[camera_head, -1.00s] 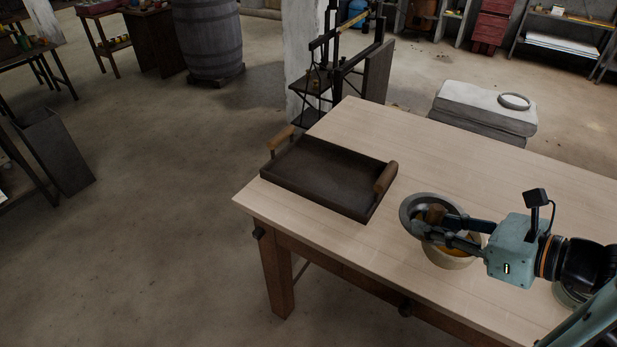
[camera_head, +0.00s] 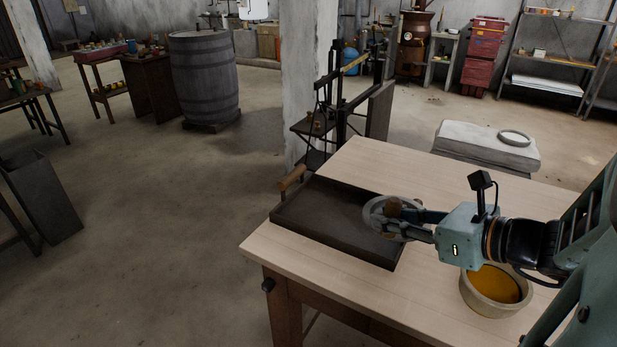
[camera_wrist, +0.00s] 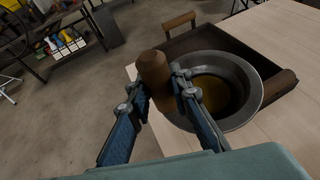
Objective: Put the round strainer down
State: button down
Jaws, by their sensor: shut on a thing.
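The round strainer (camera_head: 371,217) has a wide grey metal rim and a brown wooden handle (camera_wrist: 153,68). My gripper (camera_head: 405,214) is shut on the handle, with the blue fingers on either side of it in the wrist view (camera_wrist: 160,88). The strainer's bowl (camera_wrist: 245,78) looks brownish-gold inside. In the head view the strainer overlaps the right end of a dark tray (camera_head: 318,213). It appears held above the tray; the exact gap cannot be told. The tray's right handle is hidden in the head view but shows in the wrist view (camera_wrist: 279,84).
A cream bowl (camera_head: 488,305) with orange liquid stands on the pale wooden table (camera_head: 335,276), below my wrist. The table is bare in front of the tray and behind it. A grey block with a ring (camera_head: 485,147) stands beyond the table.

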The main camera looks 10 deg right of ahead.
aim_at(374, 206)
jog(key=shift+w+a+f, duration=0.1)
jog(key=shift+w+a, duration=0.05)
jog(key=shift+w, duration=0.1)
jog(key=w+f, duration=0.1)
jog(key=w, duration=0.2)
jog(key=w+a+f+b, duration=0.1)
jog(key=w+f, duration=0.1)
jog(key=w, duration=0.1)
jog(key=w+f+b, duration=0.1)
jog(key=w, duration=0.2)
jog(key=shift+a+f, duration=0.15)
jog(key=shift+w+a+f+b, duration=0.1)
jog(key=shift+w+f+b, duration=0.55)
jog(key=shift+f, duration=0.75)
jog(key=shift+w+a+f+b, duration=0.1)
jog(key=shift+w+f+b, duration=0.3)
jog(key=shift+w+f, duration=0.8)
jog(key=shift+w+a+f+b, duration=0.1)
jog(key=shift+w+f+b, duration=0.4)
jog(key=shift+f, duration=1.15)
